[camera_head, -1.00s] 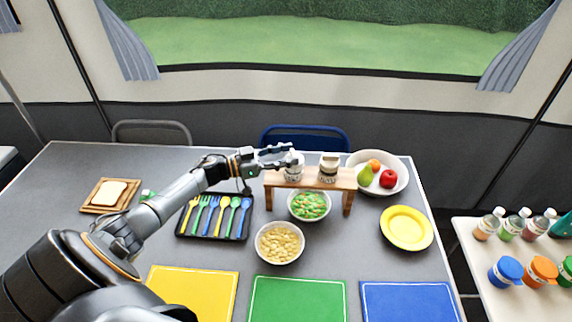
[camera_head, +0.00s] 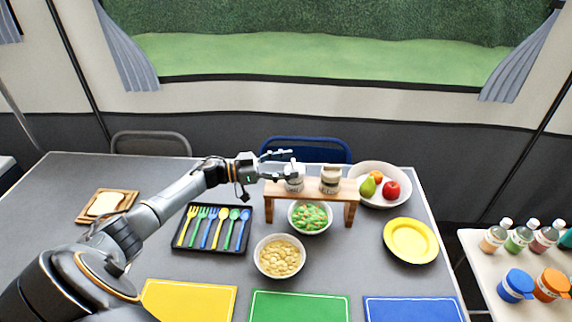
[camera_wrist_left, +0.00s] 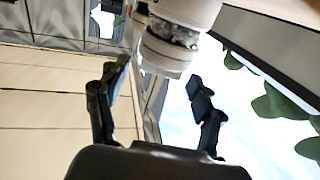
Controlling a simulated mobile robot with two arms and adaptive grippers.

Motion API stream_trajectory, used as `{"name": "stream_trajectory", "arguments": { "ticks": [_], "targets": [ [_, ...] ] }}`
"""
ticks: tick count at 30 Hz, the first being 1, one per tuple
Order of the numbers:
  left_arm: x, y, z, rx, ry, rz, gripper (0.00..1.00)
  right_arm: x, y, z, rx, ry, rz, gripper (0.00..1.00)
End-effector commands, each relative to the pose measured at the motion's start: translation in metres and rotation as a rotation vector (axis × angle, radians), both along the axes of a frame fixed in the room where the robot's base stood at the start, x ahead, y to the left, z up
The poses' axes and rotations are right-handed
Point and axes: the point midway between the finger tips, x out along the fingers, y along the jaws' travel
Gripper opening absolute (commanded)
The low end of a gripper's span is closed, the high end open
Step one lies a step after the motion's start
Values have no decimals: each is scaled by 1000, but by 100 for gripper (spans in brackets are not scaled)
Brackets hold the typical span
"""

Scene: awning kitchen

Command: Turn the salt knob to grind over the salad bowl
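Two white grinders stand on a wooden rack (camera_head: 270,188), a left one (camera_head: 294,184) and a right one (camera_head: 329,184). Their labels are too small to read, so I cannot tell which is salt. The salad bowl (camera_head: 292,222), white with green and orange pieces, stands below the rack. My left gripper (camera_head: 284,159) is at the top of the left grinder. In the left wrist view my gripper (camera_wrist_left: 160,75) has its fingers apart, with a white grinder (camera_wrist_left: 174,52) ahead in the gap; I see no finger clearly touching it. My right gripper is not in view.
A bowl of pale yellow pieces (camera_head: 280,271) stands in front of the salad bowl. A cutlery tray (camera_head: 210,247) lies left of it. A fruit bowl (camera_head: 402,202) and a yellow plate (camera_head: 411,240) are at the right. A side table (camera_head: 480,268) holds bottles and jars.

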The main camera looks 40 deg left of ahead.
Motion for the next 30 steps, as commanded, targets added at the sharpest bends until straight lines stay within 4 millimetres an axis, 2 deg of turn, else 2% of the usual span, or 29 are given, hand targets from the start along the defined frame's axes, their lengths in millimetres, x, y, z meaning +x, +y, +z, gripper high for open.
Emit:
{"name": "stream_trajectory", "arguments": {
  "ticks": [7, 11, 24, 30],
  "targets": [
    [-1, 1, 0, 0, 0, 0, 68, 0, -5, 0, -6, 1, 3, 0],
    [-8, 8, -1, 2, 2, 0, 68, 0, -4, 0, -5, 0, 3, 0],
    [-71, 67, -1, 2, 4, 0, 68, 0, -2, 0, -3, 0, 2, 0],
    [-84, 80, -1, 1, 1, -1, 68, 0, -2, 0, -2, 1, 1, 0]
  ]
}}
